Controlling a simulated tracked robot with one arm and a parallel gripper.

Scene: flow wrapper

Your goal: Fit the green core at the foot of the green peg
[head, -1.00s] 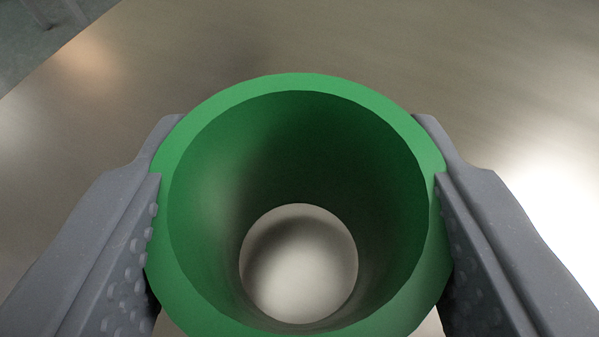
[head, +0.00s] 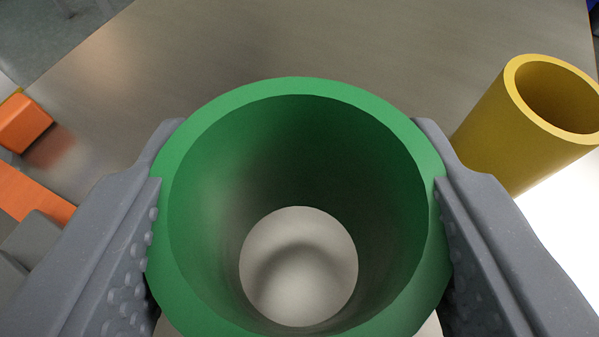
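The green core (head: 298,88), a hollow open tube, stands between the two grey fingers of my gripper (head: 300,190). Both fingers press on its outer wall, one on the left and one on the right. I look down through its bore and see the pale grey table surface through the bottom opening. Whether its lower end touches the table or hangs above it, I cannot tell. The green peg is not in view.
A yellow core (head: 490,130) stands on the metal table (head: 330,40) at the right. Orange parts (head: 22,122) and a grey piece lie at the left edge. The table beyond the green core is clear. A table edge and floor show at the upper left.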

